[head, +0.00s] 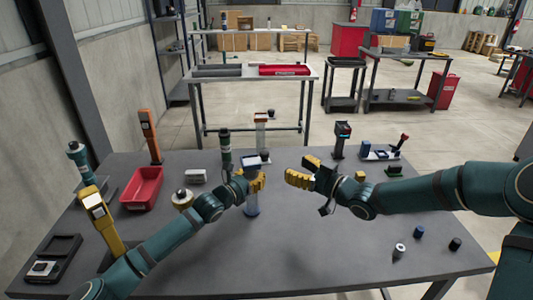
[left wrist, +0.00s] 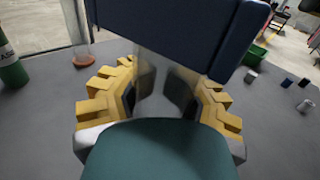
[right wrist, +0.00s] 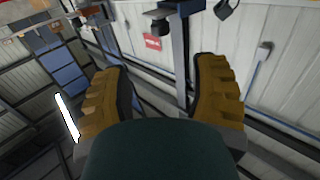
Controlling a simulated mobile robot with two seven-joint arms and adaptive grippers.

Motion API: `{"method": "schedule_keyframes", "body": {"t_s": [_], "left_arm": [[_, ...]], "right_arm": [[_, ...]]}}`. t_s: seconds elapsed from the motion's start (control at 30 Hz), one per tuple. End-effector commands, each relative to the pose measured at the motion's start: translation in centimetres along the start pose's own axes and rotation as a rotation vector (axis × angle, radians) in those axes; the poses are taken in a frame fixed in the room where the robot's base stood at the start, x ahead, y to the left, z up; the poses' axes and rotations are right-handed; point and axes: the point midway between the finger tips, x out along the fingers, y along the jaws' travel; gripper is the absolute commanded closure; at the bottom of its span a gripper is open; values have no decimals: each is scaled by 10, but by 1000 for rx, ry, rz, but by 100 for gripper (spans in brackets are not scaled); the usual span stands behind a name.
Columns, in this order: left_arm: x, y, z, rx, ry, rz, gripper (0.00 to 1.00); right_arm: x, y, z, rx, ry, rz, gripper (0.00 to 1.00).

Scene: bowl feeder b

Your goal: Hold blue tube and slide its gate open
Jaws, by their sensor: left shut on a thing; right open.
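A clear tube with an orange top (head: 261,133) stands behind. A red tray (head: 142,189), a dark green bottle (head: 225,150) and a white-and-brown round item (head: 182,198) are on the left. Several small cylinders (head: 399,250) lie front right. The front middle of the table is clear.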

Motion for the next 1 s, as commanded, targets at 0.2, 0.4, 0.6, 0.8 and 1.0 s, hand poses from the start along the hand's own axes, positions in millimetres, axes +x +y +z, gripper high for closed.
{"method": "schedule_keyframes", "body": {"t_s": [0.2,0.4,0.6,0.8,1.0], "left_arm": [[0,0,0,0,0,0,100],[0,0,0,0,0,0,100],[0,0,0,0,0,0,100],[0,0,0,0,0,0,100],[0,0,0,0,0,0,100]], "right_arm": [[32,-1,0,1,3,-3,41],[71,-1,0,1,2,-3,41],[101,0,0,0,2,-1,41],[115,0,0,0,0,0,41],[117,0,0,-1,0,1,41]]}}
